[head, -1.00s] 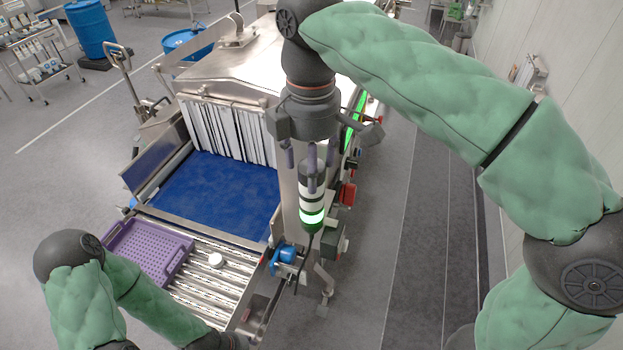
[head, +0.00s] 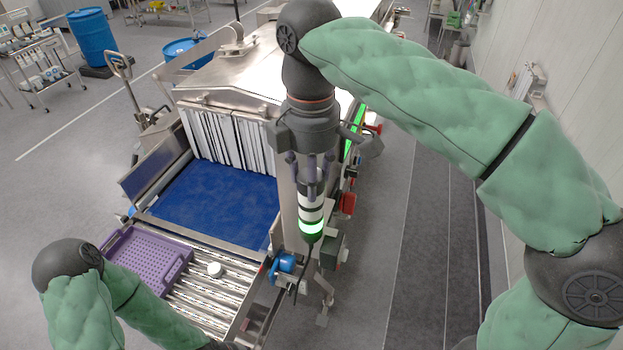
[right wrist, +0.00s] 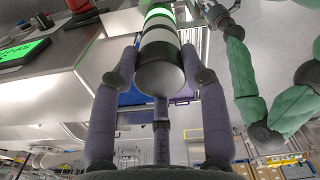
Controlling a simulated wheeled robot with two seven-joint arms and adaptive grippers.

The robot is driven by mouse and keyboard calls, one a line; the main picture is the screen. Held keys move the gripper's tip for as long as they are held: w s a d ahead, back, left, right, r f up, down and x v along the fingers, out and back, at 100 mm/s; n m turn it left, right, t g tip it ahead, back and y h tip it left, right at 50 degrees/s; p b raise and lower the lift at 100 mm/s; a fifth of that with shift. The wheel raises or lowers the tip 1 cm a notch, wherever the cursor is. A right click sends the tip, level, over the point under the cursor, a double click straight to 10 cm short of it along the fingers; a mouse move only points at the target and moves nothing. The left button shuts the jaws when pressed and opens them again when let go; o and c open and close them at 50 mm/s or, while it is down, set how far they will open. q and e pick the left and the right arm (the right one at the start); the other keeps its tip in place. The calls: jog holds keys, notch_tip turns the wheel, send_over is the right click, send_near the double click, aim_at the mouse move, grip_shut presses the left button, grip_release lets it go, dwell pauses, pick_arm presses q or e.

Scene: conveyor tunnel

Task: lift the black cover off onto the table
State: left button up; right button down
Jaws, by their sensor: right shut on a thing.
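The black cover (right wrist: 160,76) is the dark round cap at the end of a banded signal tower, seen from its end in the right wrist view. My right gripper (head: 309,174) reaches down from above in the head view. Its fingers are shut on the cap from both sides. The tower (head: 311,202) has white and black bands and a lit green section (head: 312,229) lower down. It stands upright beside the steel machine. I cannot tell whether the cap is apart from the bands.
The steel tunnel housing (head: 225,80) with white strip curtains stands left of the tower, over a blue belt (head: 215,205). A roller track (head: 205,300) in front carries a purple crate (head: 145,260) and a small white round item (head: 215,269).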

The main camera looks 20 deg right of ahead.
jog(key=shift+r+p, duration=2.4)
jog(key=shift+r, duration=0.1)
